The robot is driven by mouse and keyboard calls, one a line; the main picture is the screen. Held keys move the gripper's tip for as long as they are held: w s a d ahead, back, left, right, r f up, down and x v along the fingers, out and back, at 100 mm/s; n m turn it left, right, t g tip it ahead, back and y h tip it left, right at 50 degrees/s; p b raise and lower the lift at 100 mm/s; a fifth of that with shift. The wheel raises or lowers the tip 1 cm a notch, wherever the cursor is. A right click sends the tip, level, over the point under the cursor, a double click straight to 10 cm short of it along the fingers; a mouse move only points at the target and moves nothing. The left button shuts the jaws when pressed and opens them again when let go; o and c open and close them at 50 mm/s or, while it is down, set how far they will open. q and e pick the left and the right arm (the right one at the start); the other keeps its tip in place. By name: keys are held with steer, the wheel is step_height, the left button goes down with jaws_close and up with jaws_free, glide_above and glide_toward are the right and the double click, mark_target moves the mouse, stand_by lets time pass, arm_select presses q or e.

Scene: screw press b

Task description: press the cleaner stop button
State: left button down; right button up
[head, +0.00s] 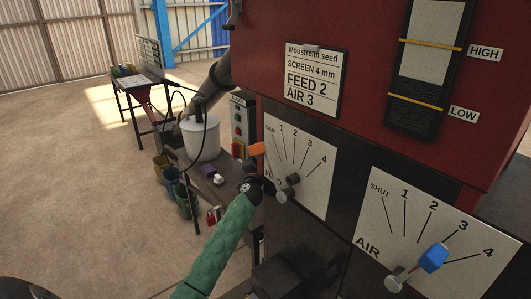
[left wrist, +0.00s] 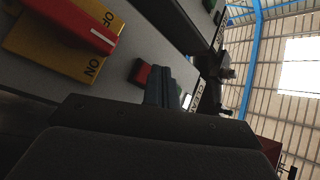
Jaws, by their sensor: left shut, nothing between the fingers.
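A grey control box (head: 239,128) stands at the left edge of the red machine in the head view, with red and green buttons and a yellow plate low down. In the left wrist view a red button (left wrist: 139,73) sits on a grey face, near a yellow ON/OFF plate (left wrist: 60,40) with a red switch handle (left wrist: 75,22). My left gripper (left wrist: 160,82) is shut and empty. Its fingertips appear beside the red button; I cannot tell whether they touch the face. In the head view my left gripper (head: 257,178) is small and dark, below the box. My right gripper is out of view.
The feed dial plate (head: 310,155) is close right of my left gripper, with an orange handle (head: 256,149) beside its edge. The air dial plate (head: 440,225) has a blue-handled lever (head: 433,257). A white tub (head: 201,137) stands left of the box. Open floor lies farther left.

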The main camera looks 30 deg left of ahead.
arm_select(q)
steer(key=shift+w+d+r+b, duration=0.1)
steer(key=shift+w+b, duration=0.2)
steer(key=shift+w, duration=0.05)
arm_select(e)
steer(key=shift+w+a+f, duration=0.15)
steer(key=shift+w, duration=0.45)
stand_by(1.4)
